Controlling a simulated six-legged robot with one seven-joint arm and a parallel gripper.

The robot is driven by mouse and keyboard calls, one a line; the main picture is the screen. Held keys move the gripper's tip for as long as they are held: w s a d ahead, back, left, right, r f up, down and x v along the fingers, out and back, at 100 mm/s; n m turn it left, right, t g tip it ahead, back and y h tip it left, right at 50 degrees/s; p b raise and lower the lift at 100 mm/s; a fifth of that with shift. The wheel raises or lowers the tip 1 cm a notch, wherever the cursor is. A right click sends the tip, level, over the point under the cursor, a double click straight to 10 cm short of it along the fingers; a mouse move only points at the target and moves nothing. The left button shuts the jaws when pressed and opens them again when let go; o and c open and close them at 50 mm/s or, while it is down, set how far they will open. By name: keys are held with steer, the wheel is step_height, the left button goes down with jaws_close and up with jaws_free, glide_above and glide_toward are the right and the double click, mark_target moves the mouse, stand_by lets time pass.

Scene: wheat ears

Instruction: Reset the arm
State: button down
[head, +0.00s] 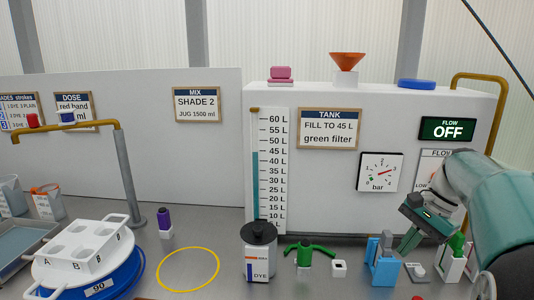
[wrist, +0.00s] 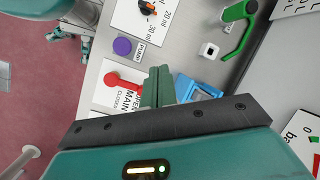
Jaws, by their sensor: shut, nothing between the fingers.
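My gripper (head: 409,243) hangs from my teal arm at the right of the head view, low over the bench beside the blue stand (head: 384,265). Its green fingers are together and hold nothing. In the wrist view the shut fingers (wrist: 158,86) point at the bench, between the red lever (wrist: 122,80) and the blue stand (wrist: 205,88), which they partly cover. I cannot tell from these views how high the fingertips are above the bench.
A green-handled valve (head: 310,252), a small white block (head: 339,267) and a white-and-green item (head: 455,258) stand near the gripper. The black-lidded dye jar (head: 258,270) is further left. A wall panel with a pressure gauge (head: 380,172) rises behind. Open air lies above the bench.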

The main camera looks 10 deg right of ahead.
steer(key=s+a+f+n+t+h, duration=0.2)
steer(key=s+a+n, duration=0.4)
steer(key=s+a, duration=0.2)
steer(key=s+a+f+n+t+h, duration=0.2)
steer(key=s+a+n, duration=0.4)
steer(key=a, duration=0.7)
steer(key=shift+s+f+n+t, duration=0.2)
steer(key=shift+s+n+t, duration=0.15)
steer(key=shift+s, duration=0.7)
